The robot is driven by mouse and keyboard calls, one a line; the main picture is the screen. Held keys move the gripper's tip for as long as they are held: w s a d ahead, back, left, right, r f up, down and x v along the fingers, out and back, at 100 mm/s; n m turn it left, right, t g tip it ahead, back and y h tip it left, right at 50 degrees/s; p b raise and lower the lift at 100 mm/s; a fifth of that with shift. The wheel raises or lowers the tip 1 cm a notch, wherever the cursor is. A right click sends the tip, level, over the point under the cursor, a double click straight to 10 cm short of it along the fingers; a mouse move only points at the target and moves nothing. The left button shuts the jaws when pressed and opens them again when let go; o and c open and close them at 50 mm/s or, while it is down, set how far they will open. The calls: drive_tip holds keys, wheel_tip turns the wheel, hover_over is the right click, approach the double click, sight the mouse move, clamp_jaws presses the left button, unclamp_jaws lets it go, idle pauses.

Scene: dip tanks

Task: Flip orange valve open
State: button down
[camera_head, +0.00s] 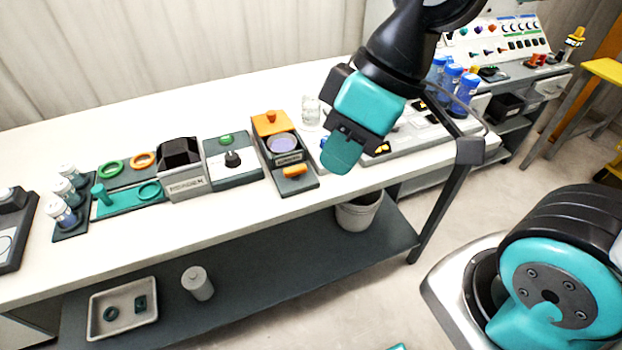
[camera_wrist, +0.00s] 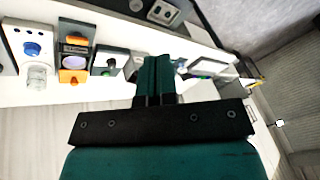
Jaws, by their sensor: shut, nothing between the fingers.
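The orange valve handle (camera_head: 295,171) lies across the front of a dark dip tank (camera_head: 300,186) on the white bench. Behind it is a round basin of bluish liquid (camera_head: 283,144), and at the back an orange lid with a knob (camera_head: 270,122). My gripper (camera_head: 341,154) hangs above the bench to the right of the valve, apart from it. Its teal fingers are shut and empty. In the wrist view the fingers (camera_wrist: 157,75) point away from the camera, and the tank with its orange parts (camera_wrist: 73,77) is to their left. The handle's exact angle is hard to read.
Left of the tank are a panel with a black knob (camera_head: 232,159), a black-topped box (camera_head: 181,168), coloured rings (camera_head: 111,167) and capped vials (camera_head: 68,214). A glass jar (camera_head: 311,110) and blue bottles (camera_head: 466,88) stand to the right. The bench's front strip is clear.

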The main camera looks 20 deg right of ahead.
drive_tip(key=w+d+f+n+t+b, duration=0.2)
drive_tip(key=w+d+f+n+b, duration=0.2)
drive_tip(key=f, duration=0.5)
drive_tip(key=w+d+f+n+t+b, duration=0.3)
drive_tip(key=w+d+f+n+b, duration=0.1)
drive_tip(key=w+f+b, duration=0.4)
wheel_tip(320, 180, down, 2)
drive_tip(key=shift+w+d+f, duration=0.1)
drive_tip(key=shift+w+d, duration=0.3)
drive_tip(key=shift+w, duration=0.4)
drive_tip(key=shift+w+a+p, duration=0.1)
drive_tip(key=shift+p, duration=0.3)
